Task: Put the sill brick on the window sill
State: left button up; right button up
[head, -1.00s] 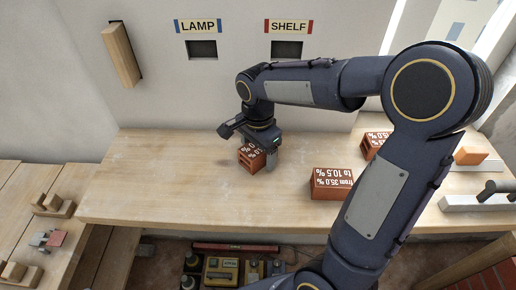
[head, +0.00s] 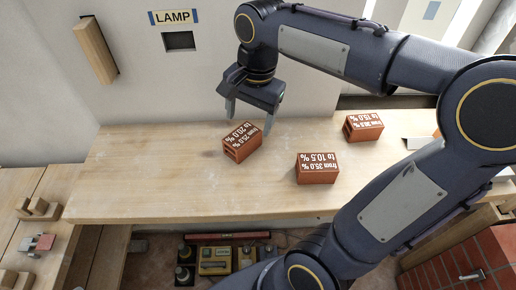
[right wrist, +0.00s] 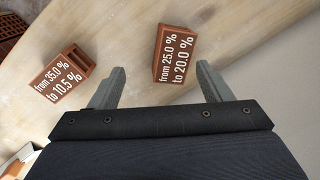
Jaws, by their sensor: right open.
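Three red-brown bricks with white lettering stand on a pale wooden bench top (head: 130,185). One reads "from 25.0 % to 20.0 %" (head: 242,146); another reads "from 35.0 % to 10.5 %" (head: 317,169). The third brick (head: 363,128) ends in "15.0 %". I cannot tell which is the sill brick, nor identify the window sill. My right gripper (head: 250,119) is open and empty, just behind and above the 25.0 brick. In the right wrist view that brick (right wrist: 175,55) lies ahead of the open fingers (right wrist: 158,82), and the 35.0 brick (right wrist: 65,75) lies left.
My right arm crosses the right side. Yellow and dark gear (head: 214,262) sits below the bench. The bench's left part is clear.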

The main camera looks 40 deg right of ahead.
jog(key=s+a+f+n+t+y, duration=0.1)
jog(key=s+f+n, duration=0.1)
jog(key=s+n, duration=0.1)
jog(key=s+a+f+n+t+y, duration=0.1)
jog(key=s+f+n+t, duration=0.1)
jog(key=s+n, duration=0.2)
jog(key=s+a+f+n+t, duration=0.1)
jog(key=s+a+f+n, duration=0.1)
jog(key=s, duration=0.4)
jog(key=shift+s+f+n+t+y, duration=0.1)
jog(key=shift+f+n+t+y, duration=0.35)
jog(key=shift+n, duration=0.35)
